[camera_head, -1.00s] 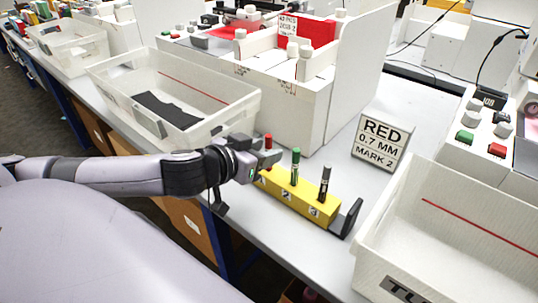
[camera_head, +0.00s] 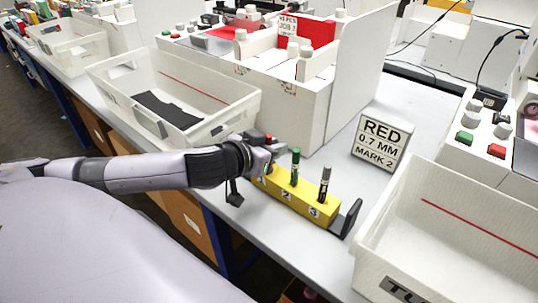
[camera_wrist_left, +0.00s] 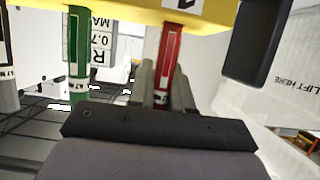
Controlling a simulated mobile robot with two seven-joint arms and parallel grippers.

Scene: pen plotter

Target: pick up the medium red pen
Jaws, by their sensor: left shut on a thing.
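The red pen (camera_head: 268,139) stands in slot 1 of the yellow holder (camera_head: 311,206), largely hidden by my left gripper (camera_head: 268,152) in the head view. My left gripper is shut on it. In the left wrist view the red pen (camera_wrist_left: 168,55) rises from the holder (camera_wrist_left: 120,10) between the grey fingers (camera_wrist_left: 162,88). A green pen (camera_head: 295,160) stands in the middle slot and a dark pen (camera_head: 325,180) in slot 3. A sign (camera_head: 382,141) reads RED 0.7 MM MARK 2. My right gripper is not in view.
A white bin (camera_head: 240,98) with a dark cloth (camera_head: 165,110) stands behind my left arm. Another white bin (camera_head: 450,262) stands at the right front. A white box unit (camera_head: 280,92) is behind the holder. Bare table lies between holder and sign.

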